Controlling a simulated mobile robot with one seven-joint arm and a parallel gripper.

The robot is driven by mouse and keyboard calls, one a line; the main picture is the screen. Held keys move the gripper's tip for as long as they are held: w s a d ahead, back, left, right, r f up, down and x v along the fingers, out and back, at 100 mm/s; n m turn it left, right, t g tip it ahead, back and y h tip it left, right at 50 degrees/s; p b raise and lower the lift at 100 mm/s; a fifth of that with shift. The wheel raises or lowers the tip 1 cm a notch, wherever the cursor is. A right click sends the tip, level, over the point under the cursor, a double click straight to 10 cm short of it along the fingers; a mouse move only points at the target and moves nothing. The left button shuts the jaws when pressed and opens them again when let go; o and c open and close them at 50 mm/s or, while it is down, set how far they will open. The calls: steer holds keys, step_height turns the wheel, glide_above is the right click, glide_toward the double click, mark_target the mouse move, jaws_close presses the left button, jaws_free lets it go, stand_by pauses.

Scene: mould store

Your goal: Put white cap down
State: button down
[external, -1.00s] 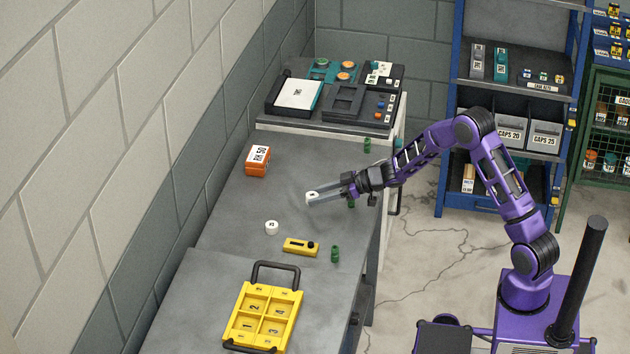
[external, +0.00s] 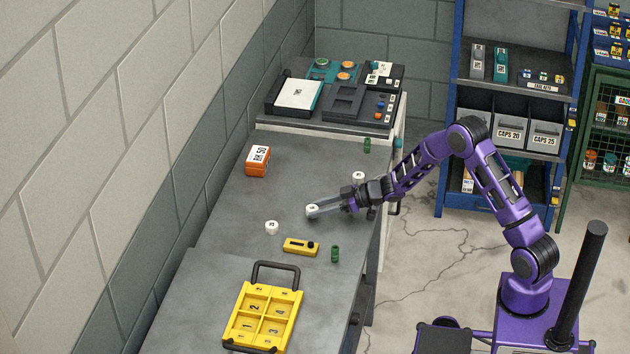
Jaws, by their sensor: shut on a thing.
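My gripper (external: 318,210) is shut on a white cap (external: 312,209) with a dark mark on top. The cap is low over the grey bench (external: 225,222), at or close to its surface; I cannot tell whether it touches. A second white cap (external: 271,227) stands on the bench to the left and nearer the front. A third white cap (external: 358,177) stands behind my gripper, near the bench's right side.
A yellow tool (external: 301,247) and a green cylinder (external: 335,254) lie in front of my gripper. A yellow numbered tray (external: 238,329) is at the front. An orange box (external: 257,161) and another green cylinder (external: 367,145) are farther back. Bare bench lies left of my gripper.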

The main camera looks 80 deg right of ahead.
steer(key=shift+s+a+f, duration=0.1)
steer(key=shift+s+f, duration=0.1)
steer(key=shift+f, duration=0.35)
steer(key=shift+c, duration=2.2)
jaws_free()
steer(key=shift+f, duration=0.2)
steer(key=shift+s, duration=0.1)
steer(key=shift+r, duration=0.45)
steer(key=shift+s+r+p, duration=0.1)
steer(key=shift+r+p, duration=0.05)
steer(key=shift+p, duration=0.2)
steer(key=v, duration=0.7)
steer(key=p+v, duration=0.1)
steer(key=v, duration=0.3)
steer(key=shift+r, duration=0.45)
